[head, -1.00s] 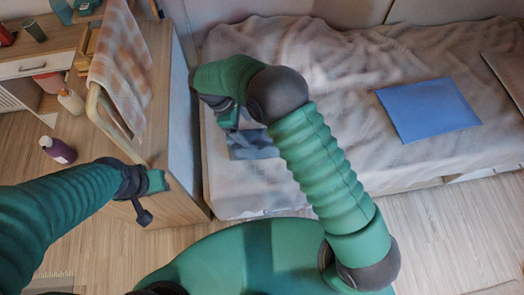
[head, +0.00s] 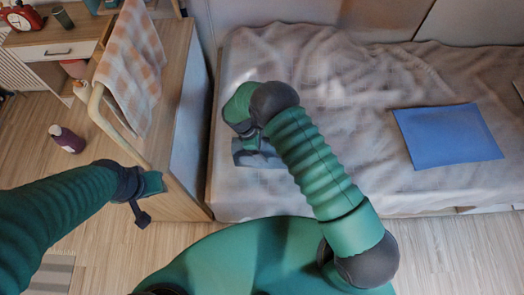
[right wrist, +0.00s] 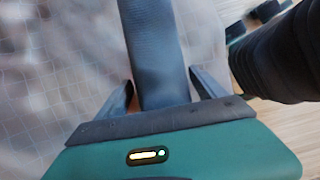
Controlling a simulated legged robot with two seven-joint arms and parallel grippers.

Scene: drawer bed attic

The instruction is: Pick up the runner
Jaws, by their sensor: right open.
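A dark blue-grey piece, which looks like the runner (head: 265,160), lies on the bed's left end, partly hidden by my right arm. In the right wrist view it is a long, smooth dark strip (right wrist: 153,45) running from the top edge down between my fingers. My right gripper (right wrist: 162,82) is open, with one finger on each side of the strip. I cannot tell whether either finger touches it. In the head view my right gripper (head: 244,136) is at the runner, mostly hidden. My left gripper (head: 147,195) hangs beside the wooden desk, away from the runner; its jaws are unclear.
The bed (head: 340,100) has a crumpled pale cover. A flat blue rectangle (head: 447,135) lies on its right part. The desk (head: 180,60) stands left, with a checked cloth (head: 130,65) over a chair back. A purple bottle (head: 66,139) stands beyond my left arm.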

